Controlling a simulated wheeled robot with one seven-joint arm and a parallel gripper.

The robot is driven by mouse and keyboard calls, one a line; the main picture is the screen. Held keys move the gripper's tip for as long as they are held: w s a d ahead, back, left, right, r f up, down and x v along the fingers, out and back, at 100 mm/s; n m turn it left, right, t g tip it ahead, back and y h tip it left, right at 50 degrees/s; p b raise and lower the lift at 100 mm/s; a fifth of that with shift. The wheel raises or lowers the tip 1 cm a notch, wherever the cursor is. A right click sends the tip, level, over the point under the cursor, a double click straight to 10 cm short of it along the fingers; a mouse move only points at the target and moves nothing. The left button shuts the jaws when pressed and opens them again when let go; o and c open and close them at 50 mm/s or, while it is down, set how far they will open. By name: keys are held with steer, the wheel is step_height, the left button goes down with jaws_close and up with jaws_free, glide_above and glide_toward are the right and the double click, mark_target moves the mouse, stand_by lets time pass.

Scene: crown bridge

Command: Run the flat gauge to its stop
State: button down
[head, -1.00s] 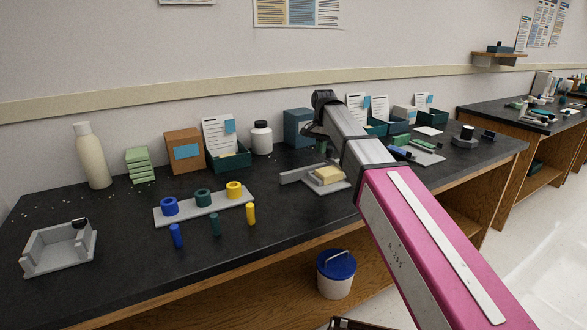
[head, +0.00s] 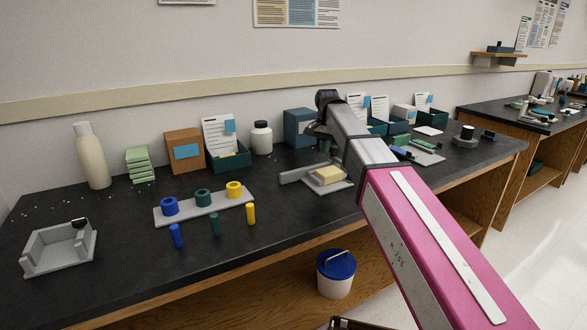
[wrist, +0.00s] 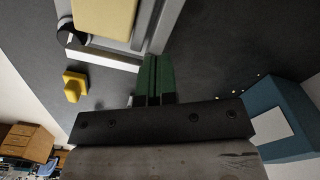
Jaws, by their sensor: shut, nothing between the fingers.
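A pale yellow block (head: 327,175), which may be the flat gauge, rests on a grey plate (head: 322,187) in the middle of the bench. A grey rail (head: 297,174) runs along its back left. In the wrist view the yellow block (wrist: 103,17) shows at the top, beside the grey rail and a dark round part (wrist: 70,33). My gripper (wrist: 157,62) has green fingers pressed together with nothing between them. The fingertips are close beside the grey rail. I cannot tell whether they touch it. In the head view my arm hides most of the gripper.
A blue box (head: 299,128) and a white bottle (head: 261,138) stand behind the fixture. A grey strip (head: 215,206) with coloured rings is to the left, with several pegs before it. A grey open fixture (head: 60,250) is at far left. The front centre of the bench is clear.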

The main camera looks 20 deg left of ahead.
steer(key=shift+s+a, duration=0.4)
step_height(320, 180, up, 7)
stand_by(0.9)
